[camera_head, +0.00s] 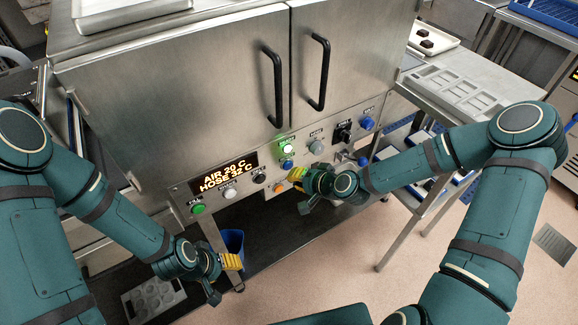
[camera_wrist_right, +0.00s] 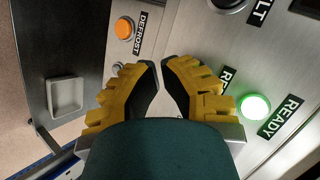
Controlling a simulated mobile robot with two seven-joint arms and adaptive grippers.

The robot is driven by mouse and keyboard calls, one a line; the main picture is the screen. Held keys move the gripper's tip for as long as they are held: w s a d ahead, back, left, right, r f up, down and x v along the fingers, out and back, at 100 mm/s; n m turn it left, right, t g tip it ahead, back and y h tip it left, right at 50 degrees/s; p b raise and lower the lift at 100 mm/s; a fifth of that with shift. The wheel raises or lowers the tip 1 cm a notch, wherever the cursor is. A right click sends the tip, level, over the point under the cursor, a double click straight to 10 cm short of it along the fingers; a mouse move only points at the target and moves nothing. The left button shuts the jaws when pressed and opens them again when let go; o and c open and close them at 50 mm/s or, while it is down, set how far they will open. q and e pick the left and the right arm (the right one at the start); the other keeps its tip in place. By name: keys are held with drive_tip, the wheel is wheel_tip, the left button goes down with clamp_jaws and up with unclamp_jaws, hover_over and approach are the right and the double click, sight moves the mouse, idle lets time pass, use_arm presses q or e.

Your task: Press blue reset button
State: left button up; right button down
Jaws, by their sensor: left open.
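The control panel (camera_head: 325,150) on the front of the steel cabinet carries several buttons. A blue button (camera_head: 287,164) sits just below the lit green READY lamp (camera_head: 287,149). That lamp also shows in the right wrist view (camera_wrist_right: 254,105), beside a label starting "RE" that is partly hidden by a finger. The blue button is hidden there. My right gripper (camera_head: 296,186) is close to the panel, below the blue button. In the wrist view its yellow fingertips (camera_wrist_right: 160,65) nearly meet, with a narrow gap. My left gripper (camera_head: 224,278) is open and empty, low at left.
An orange DEFROST button (camera_wrist_right: 124,28) is near my right fingers. Another blue knob (camera_head: 367,122) is at the panel's right. Two black door handles (camera_head: 318,72) stick out above. A lit display (camera_head: 224,176) is at left. A steel table (camera_head: 440,62) stands at right.

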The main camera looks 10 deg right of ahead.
drive_tip(key=s, duration=0.1)
drive_tip(key=s+d, duration=0.1)
drive_tip(key=s, duration=0.2)
drive_tip(key=shift+s+d, duration=0.3)
drive_tip(key=shift+s, duration=0.05)
idle(0.9)
drive_tip(key=s+a+f+n+g+h, duration=0.1)
drive_tip(key=s+a+f+n+g, duration=0.1)
drive_tip(key=s, duration=0.4)
drive_tip(key=s+a+f+n+g+h, duration=0.2)
drive_tip(key=s+a+f+n+g, duration=0.1)
drive_tip(key=s+f+g, duration=0.2)
drive_tip(key=s+f, duration=0.1)
drive_tip(key=s, duration=0.1)
drive_tip(key=shift+s+n, duration=0.3)
drive_tip(key=shift+a, duration=0.15)
